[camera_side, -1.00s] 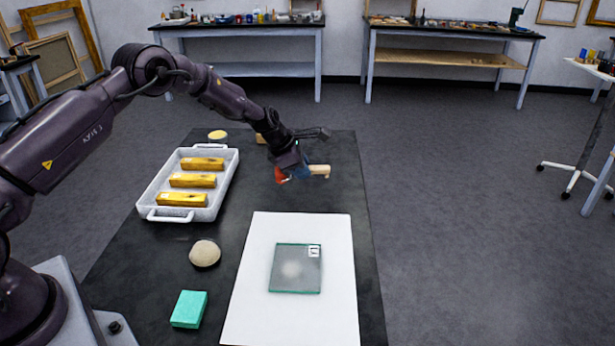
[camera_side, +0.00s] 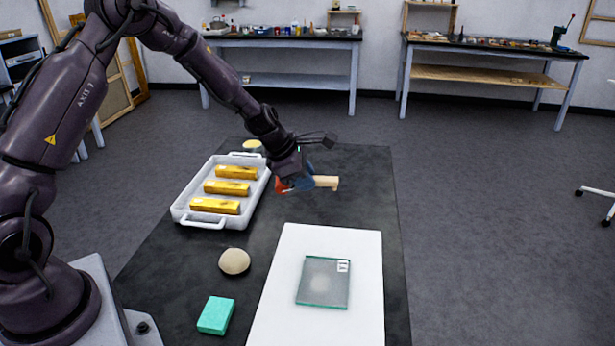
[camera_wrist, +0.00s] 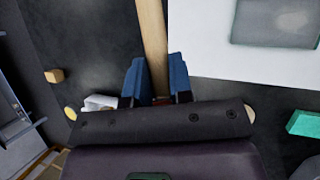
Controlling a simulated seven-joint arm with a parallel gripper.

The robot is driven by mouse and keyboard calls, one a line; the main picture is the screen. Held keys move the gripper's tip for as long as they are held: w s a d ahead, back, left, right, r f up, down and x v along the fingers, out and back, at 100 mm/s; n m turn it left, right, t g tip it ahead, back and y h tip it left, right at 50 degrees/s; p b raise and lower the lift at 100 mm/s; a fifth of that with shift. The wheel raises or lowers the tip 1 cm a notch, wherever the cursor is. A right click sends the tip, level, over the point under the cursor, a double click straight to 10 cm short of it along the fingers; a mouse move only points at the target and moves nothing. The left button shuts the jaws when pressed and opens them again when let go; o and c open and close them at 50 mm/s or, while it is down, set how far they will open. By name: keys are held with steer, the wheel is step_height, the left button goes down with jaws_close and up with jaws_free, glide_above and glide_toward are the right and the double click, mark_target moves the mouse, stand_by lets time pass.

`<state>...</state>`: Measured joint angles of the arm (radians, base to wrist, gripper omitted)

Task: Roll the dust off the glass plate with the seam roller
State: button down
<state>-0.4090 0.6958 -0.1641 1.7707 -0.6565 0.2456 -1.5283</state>
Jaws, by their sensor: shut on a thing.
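The glass plate (camera_side: 323,291) lies flat on a white board (camera_side: 273,312), with a pale, hazy dust patch (camera_side: 321,283) on its middle and a small white label in one corner. In the wrist view a part of the plate (camera_wrist: 275,22) shows at the upper right. My gripper (camera_side: 308,183) is shut on the light wooden seam roller (camera_side: 326,182). It holds the roller above the black mat, behind the board and apart from the plate. In the wrist view the wooden length (camera_wrist: 153,45) runs upward from between the blue fingers (camera_wrist: 158,88). The roller's working end is unclear.
A white tray (camera_side: 184,216) with three gold bars stands on the left of the black mat (camera_side: 165,265). A round beige pad (camera_side: 234,261) and a teal block (camera_side: 216,315) lie left of the board. A yellow disc (camera_side: 252,145) sits behind the tray.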

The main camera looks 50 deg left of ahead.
steer(key=c, duration=1.6)
jaws_free()
steer(key=shift+c, duration=1.2)
steer(key=shift+w+d, duration=0.1)
steer(key=shift+d, duration=0.2)
steer(key=d+g+h, duration=0.1)
steer(key=d+h, duration=0.1)
steer(key=d, duration=1.2)
steer(key=shift+n, duration=0.4)
steer(key=shift+s+d+f, duration=0.1)
steer(key=shift+s+f, duration=0.1)
steer(key=shift+f, duration=1.05)
steer(key=shift+s+d+f, duration=0.1)
steer(key=shift+s+f, duration=0.05)
steer(key=shift+f, duration=1.05)
